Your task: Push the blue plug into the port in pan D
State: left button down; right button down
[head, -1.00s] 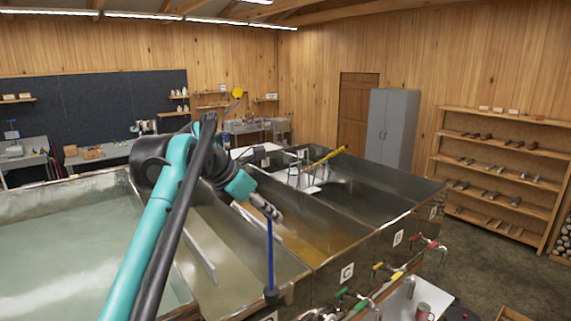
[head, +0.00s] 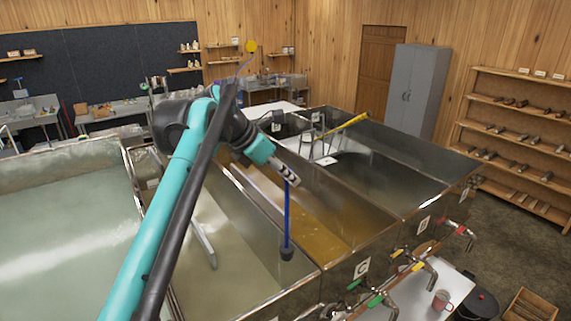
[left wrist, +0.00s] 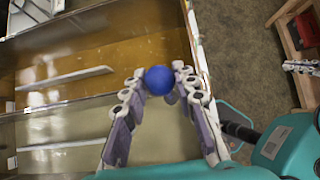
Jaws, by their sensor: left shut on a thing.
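The blue plug is a long blue rod (head: 287,218) with a dark stopper (head: 286,254) at its lower end. It hangs nearly upright from my left gripper (head: 287,173), which is shut on its top. In the left wrist view, its round blue top (left wrist: 160,79) sits between the fingertips of my left gripper (left wrist: 159,83). The stopper appears over the pale-liquid pan (head: 222,235), near its front wall and right-hand partition. I cannot tell its height above the liquid. I see neither the port nor a readable D label.
A pan with amber liquid (head: 315,215) lies right of the plug, and a large pale pan (head: 70,235) lies left. Taps with coloured handles (head: 375,296) stick out from the front wall. A yellow-handled tool (head: 343,125) rests on the back pans.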

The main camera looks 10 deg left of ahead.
pick_arm(q)
send_over(286, 226)
notch_tip(286, 226, down, 9)
notch_tip(286, 226, down, 7)
jog(key=shift+a+b, duration=0.1)
jog(key=shift+b, duration=0.35)
notch_tip(286, 226, down, 15)
jog(key=b, duration=1)
jog(key=shift+f+b, duration=0.45)
jog(key=shift+b, duration=0.2)
dwell(0.7)
jog(key=shift+s, duration=0.1)
jog(key=c, duration=1.1)
grip_release()
